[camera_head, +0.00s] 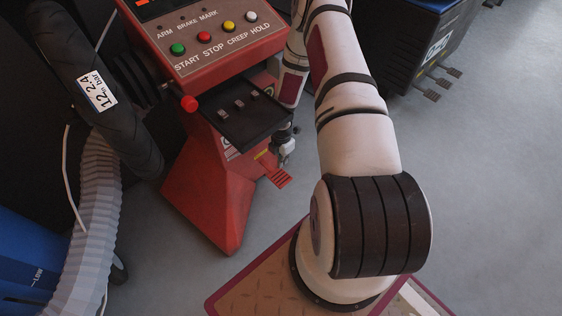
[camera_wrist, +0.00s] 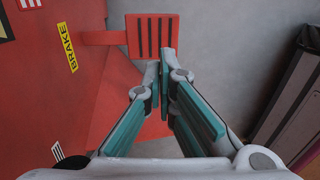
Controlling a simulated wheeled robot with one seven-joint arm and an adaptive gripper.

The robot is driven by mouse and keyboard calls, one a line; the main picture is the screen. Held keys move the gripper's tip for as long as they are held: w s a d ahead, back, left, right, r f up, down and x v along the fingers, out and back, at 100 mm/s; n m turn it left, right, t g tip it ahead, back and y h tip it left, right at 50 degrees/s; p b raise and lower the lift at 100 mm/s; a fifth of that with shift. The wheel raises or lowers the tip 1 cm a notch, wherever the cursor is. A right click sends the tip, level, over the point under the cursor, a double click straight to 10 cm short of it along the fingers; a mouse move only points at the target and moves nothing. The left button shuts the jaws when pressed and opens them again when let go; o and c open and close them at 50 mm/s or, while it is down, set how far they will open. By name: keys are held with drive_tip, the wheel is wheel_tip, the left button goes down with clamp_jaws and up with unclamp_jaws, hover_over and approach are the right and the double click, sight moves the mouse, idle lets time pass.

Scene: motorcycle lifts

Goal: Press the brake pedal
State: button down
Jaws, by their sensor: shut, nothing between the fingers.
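The brake pedal (camera_wrist: 152,36) is a red plate with dark slots on a red arm that comes out of the red machine's side. A yellow BRAKE label (camera_wrist: 67,48) is on the machine to its left in the wrist view. The pedal also shows in the head view (camera_head: 279,178), low on the machine's right side. In the head view my gripper (camera_head: 284,160) is just above the pedal. I cannot tell whether they touch.
The red machine (camera_head: 205,195) has a button panel (camera_head: 220,40) and a dark tray (camera_head: 245,122) above the pedal. A tyre (camera_head: 90,75) and a ribbed hose (camera_head: 92,220) stand at left. A dark cabinet with pedals (camera_head: 410,50) is at upper right. Grey floor (camera_head: 490,190) is clear at right.

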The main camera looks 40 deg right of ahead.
sight(283, 180)
wheel_tip(283, 180, down, 11)
drive_tip(key=b, duration=0.4)
drive_tip(key=shift+r, duration=0.15)
drive_tip(key=f+b, duration=0.3)
drive_tip(key=shift+s+f, duration=0.25)
drive_tip(key=shift+f, duration=0.15)
drive_tip(key=shift+s, duration=0.1)
drive_tip(key=shift+f, duration=0.1)
